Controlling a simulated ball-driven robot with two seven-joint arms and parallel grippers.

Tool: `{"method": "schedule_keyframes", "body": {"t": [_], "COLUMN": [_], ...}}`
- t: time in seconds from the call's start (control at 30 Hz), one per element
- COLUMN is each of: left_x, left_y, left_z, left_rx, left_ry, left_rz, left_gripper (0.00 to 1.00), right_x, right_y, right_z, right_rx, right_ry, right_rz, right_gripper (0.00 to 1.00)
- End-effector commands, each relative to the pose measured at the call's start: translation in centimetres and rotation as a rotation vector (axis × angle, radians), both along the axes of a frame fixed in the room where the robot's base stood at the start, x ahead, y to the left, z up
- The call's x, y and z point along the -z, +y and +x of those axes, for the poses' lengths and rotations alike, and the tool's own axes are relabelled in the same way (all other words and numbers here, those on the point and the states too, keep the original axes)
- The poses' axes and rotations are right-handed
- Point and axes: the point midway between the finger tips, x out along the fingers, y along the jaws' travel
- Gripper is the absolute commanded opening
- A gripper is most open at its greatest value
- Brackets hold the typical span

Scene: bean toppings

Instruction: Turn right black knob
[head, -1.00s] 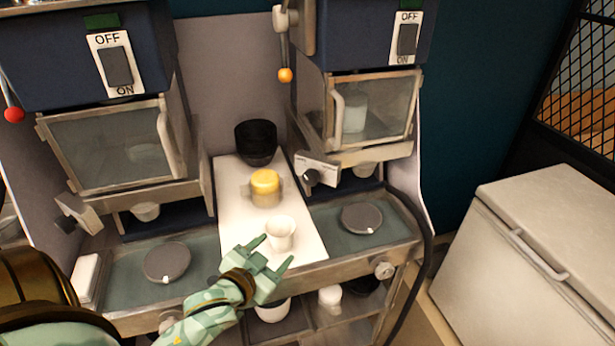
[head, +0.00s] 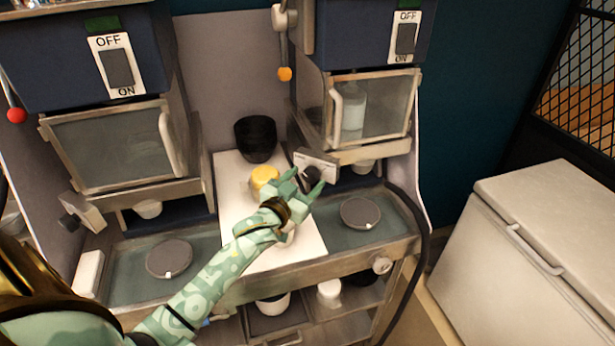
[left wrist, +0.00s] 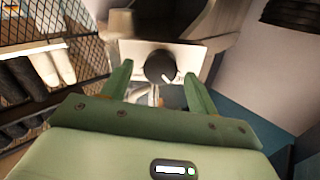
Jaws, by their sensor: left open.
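The right black knob (head: 312,175) sits on a pale metal plate below the right machine's glass door. In the left wrist view the knob (left wrist: 160,66) shows round and black with a white mark, ahead of and between my fingers. My left gripper (head: 302,184) is open, with its fingertips close to the knob; I cannot tell whether they touch it. A left black knob (head: 69,222) sits on the left machine. My right gripper is not in view.
A yellow-lidded container (head: 264,178) and a black bowl stack (head: 256,139) stand on the white board (head: 232,215) between the machines. My left arm covers most of a white cup there. Round grey discs (head: 360,213) lie on the side counters. A white chest (head: 545,225) stands at right.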

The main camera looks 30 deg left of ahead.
Motion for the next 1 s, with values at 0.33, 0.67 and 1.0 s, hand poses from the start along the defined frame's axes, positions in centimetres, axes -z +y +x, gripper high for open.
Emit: {"method": "schedule_keyframes", "body": {"t": [0.33, 0.67, 1.0], "left_x": [0.0, 0.0, 0.0], "left_y": [0.0, 0.0, 0.0], "left_z": [1.7, 1.7, 1.6], "left_rx": [0.000, 0.000, -0.001], "left_ry": [0.000, 0.001, 0.005], "left_rz": [0.001, 0.001, 0.045], "left_gripper": [0.59, 0.15, 0.16], "right_x": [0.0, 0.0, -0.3], "right_y": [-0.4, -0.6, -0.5], "right_z": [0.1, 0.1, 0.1], "right_rx": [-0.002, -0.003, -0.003], "right_ry": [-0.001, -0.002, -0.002], "right_rz": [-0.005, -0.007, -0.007], "right_gripper": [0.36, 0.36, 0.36]}}
